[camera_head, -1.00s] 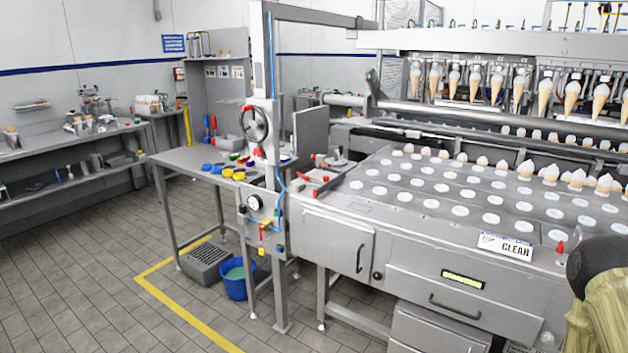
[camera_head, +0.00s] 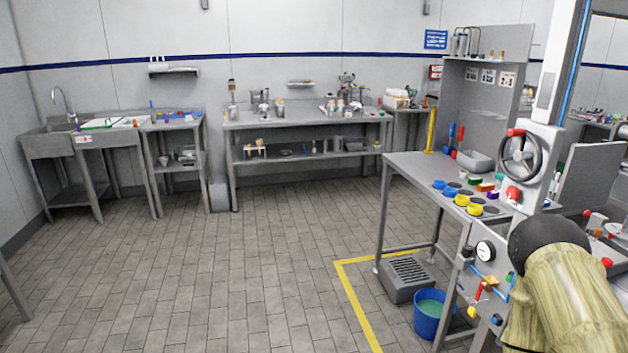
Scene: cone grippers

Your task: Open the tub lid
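I cannot make out a tub with a lid for certain in the head view. A small grey open bin (camera_head: 474,161) stands at the back of the right-hand steel table (camera_head: 415,170). A blue bucket (camera_head: 428,315) with greenish contents stands on the floor under that table, with no lid on it. Small containers on the far bench (camera_head: 300,122) are too small to tell apart. Part of my arm, yellowish with a dark rounded end, fills the lower right corner. My gripper's fingers do not show.
A sink unit (camera_head: 85,150) and a small side table (camera_head: 172,125) stand at the back left. The tiled floor (camera_head: 230,260) in the middle is clear. A yellow floor line (camera_head: 358,310) borders the right-hand station. A grey slotted box (camera_head: 408,275) sits beside the bucket.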

